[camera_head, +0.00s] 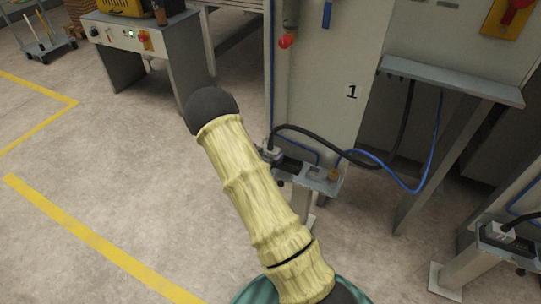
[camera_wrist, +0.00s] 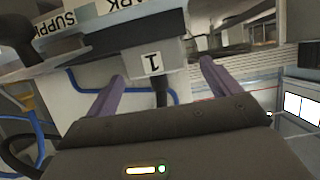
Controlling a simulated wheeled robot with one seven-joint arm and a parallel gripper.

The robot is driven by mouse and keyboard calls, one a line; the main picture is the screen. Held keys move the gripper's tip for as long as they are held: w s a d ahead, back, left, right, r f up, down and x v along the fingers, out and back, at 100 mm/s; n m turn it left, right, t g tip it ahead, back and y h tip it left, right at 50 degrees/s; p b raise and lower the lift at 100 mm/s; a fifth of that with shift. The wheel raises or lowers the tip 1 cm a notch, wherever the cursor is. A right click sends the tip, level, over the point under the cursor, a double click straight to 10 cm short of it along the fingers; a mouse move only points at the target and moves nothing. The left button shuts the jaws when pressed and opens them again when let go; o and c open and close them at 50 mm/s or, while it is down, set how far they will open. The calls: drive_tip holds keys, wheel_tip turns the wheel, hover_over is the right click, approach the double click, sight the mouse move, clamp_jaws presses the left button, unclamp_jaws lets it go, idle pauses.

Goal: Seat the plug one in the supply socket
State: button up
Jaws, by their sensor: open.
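In the wrist view, plug one (camera_wrist: 172,54) is a grey block with an upside-down "1" label and a black cable leaving it. It sits beside the upside-down "PARK" label. My gripper (camera_wrist: 162,69) is open, its two purple fingers on either side of the plug with visible gaps; I cannot tell how deep they reach. The "SUPPLY" label (camera_wrist: 55,22) is at the upper left; the supply socket's opening is not clear. In the head view, a grey plug with a black cable (camera_head: 271,154) shows at the stand, partly behind my arm. My gripper is hidden there.
A metal stand (camera_head: 318,181) stands before the cabinet panel marked "1" (camera_head: 345,60). A blue cable (camera_head: 402,183) and a black cable loop to its right. A second stand with a plug (camera_head: 495,233) is at the right edge.

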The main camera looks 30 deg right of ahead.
sight(271, 148)
drive_tip(key=b+x, duration=0.1)
drive_tip(key=x, duration=0.4)
drive_tip(key=shift+s+d, duration=0.1)
drive_tip(key=shift+d, duration=0.15)
idle(0.3)
drive_tip(key=shift+r, duration=0.1)
drive_tip(key=c, duration=1.3)
drive_tip(key=shift+o, duration=0.3)
drive_tip(key=shift+r, duration=0.1)
wheel_tip(271, 148, up, 4)
drive_tip(key=shift+a+f+p, duration=0.15)
drive_tip(key=shift+p, duration=0.45)
drive_tip(key=s+a+p, duration=0.1)
drive_tip(key=s+a, duration=1)
drive_tip(key=a, duration=0.3)
drive_tip(key=shift+f+p, duration=0.2)
drive_tip(key=shift+p, duration=0.15)
